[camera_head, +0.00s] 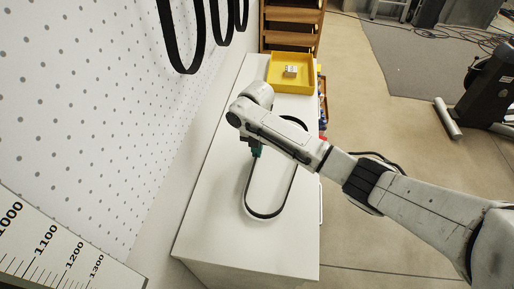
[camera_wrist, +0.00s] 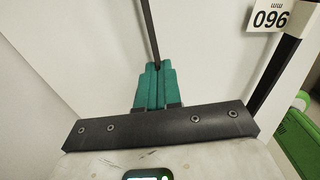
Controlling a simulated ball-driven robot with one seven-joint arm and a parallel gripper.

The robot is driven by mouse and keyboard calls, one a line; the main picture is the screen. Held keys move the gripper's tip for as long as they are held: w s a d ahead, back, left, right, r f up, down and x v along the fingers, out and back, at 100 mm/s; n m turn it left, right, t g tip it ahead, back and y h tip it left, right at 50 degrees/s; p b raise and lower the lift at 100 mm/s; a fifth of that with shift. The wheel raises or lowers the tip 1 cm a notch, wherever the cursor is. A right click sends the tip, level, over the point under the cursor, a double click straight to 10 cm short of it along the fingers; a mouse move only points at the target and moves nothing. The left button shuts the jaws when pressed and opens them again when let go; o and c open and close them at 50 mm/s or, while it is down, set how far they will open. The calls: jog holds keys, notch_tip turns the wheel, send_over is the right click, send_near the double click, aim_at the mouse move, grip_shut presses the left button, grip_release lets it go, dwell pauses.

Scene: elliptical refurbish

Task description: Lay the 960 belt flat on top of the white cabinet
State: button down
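The black 960 belt (camera_head: 265,214) forms a long loop over the top of the white cabinet (camera_head: 230,235). I cannot tell how much of it touches the surface. My gripper (camera_head: 256,151) is at the loop's left side, low over the cabinet. In the wrist view its green fingers (camera_wrist: 156,68) are shut on one strand of the belt (camera_wrist: 150,30). My arm hides part of the loop's right and far side in the head view.
A yellow tray (camera_head: 274,80) with a small white box (camera_head: 291,71) stands at the cabinet's far end. More black belts (camera_head: 185,50) hang on the white pegboard (camera_head: 85,110) at left. A ruler board (camera_head: 62,250) is at lower left. The cabinet's near end is clear.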

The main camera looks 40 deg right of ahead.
jog(key=shift+f, duration=0.15)
jog(key=c, duration=1.2)
grip_release()
jog(key=shift+c, duration=0.2)
notch_tip(320, 180, up, 11)
jog(key=b, duration=0.1)
jog(key=shift+f, duration=0.15)
